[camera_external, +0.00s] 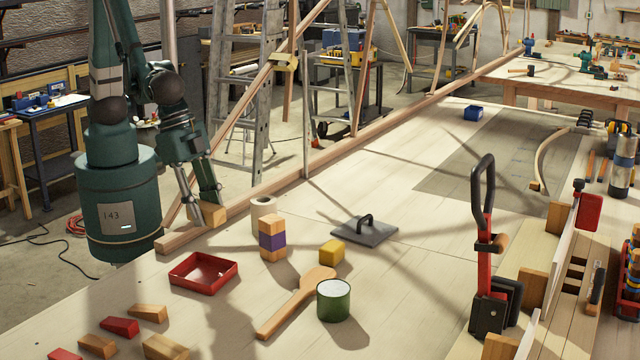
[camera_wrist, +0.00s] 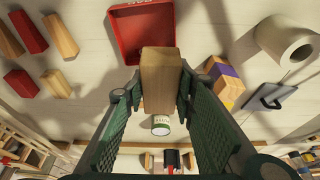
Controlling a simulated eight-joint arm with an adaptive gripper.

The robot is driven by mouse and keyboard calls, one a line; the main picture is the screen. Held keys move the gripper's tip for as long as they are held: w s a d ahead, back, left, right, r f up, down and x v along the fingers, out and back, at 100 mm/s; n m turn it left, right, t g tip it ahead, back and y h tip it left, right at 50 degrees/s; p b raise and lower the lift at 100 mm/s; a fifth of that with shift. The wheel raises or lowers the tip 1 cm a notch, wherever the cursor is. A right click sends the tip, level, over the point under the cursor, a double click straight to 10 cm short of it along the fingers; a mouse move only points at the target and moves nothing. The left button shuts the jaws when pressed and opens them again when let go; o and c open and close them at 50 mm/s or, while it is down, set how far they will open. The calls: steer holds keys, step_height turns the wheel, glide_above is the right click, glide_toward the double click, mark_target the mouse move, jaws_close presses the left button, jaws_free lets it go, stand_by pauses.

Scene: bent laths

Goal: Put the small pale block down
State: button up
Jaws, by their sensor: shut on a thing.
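The small pale block (camera_external: 213,215) is plain tan wood. My gripper (camera_external: 206,200) is shut on it, with the fingers pointing down near the left edge of the workbench (camera_external: 420,310). In the wrist view the block (camera_wrist: 160,72) sits between the two green ribbed fingers, its far end sticking out past the fingertips. In the outside view it appears beside the near end of the long wooden beam (camera_external: 250,198). I cannot tell whether it touches the beam or the bench top.
A red tray (camera_external: 203,287) lies in front of my gripper. To its right stand a white roll (camera_external: 263,207), a purple-banded block stack (camera_external: 272,240), a yellow block (camera_external: 332,252), a trowel (camera_external: 366,230) and a green can (camera_external: 333,300). Several red and wooden wedges (camera_external: 120,326) lie nearer.

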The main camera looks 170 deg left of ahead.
steer(key=shift+f, duration=0.1)
steer(key=shift+f, duration=2.8)
steer(key=shift+f, duration=0.1)
steer(key=shift+f+b, duration=0.3)
steer(key=shift+f, duration=1.7)
steer(key=shift+s+d+f+b, duration=0.1)
steer(key=shift+s+f+b, duration=0.1)
steer(key=shift+f+b, duration=0.45)
steer(key=o, duration=1)
steer(key=shift+w+f, duration=0.1)
steer(key=shift+w, duration=0.05)
